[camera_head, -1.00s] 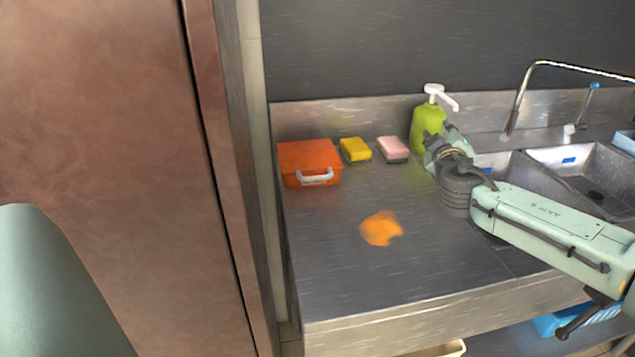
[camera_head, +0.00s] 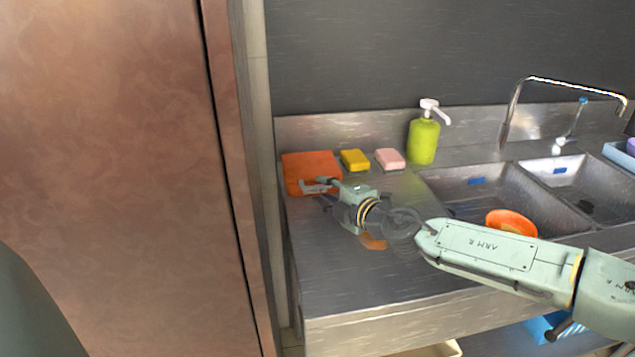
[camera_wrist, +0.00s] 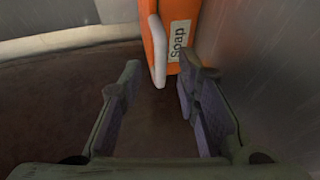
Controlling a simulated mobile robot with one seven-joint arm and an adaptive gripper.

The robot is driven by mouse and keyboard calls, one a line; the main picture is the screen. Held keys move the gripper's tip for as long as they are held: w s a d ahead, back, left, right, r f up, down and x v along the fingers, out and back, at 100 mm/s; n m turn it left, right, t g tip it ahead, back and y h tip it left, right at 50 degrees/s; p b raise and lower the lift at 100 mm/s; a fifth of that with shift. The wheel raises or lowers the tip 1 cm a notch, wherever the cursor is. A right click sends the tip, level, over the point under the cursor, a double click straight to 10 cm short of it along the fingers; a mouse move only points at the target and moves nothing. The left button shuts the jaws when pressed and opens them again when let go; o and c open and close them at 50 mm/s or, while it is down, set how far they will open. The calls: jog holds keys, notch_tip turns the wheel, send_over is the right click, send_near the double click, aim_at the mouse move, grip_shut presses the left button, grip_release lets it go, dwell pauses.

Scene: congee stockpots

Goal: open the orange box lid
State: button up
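The orange box (camera_head: 308,163) sits at the left back corner of the steel counter. Its lid looks shut. In the wrist view the box (camera_wrist: 180,14) shows a "Soap" label and a pale handle (camera_wrist: 157,50) on its front. My gripper (camera_head: 318,188) is at the front of the box and hides most of the handle in the head view. In the wrist view my gripper (camera_wrist: 158,82) is open, its fingers apart with the handle's end ahead between them. I cannot tell whether a finger touches it.
A yellow sponge (camera_head: 355,160), a pink sponge (camera_head: 390,159) and a green soap bottle (camera_head: 423,141) stand right of the box. An orange bowl-like thing (camera_head: 511,222) lies in the sink (camera_head: 470,202). A brown cabinet side (camera_head: 110,170) rises on the left. An orange patch (camera_head: 372,242) shows under my arm.

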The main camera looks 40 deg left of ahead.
aim_at(320, 188)
jog(key=shift+p+x, duration=0.3)
jog(key=shift+x, duration=1.4)
grip_shut()
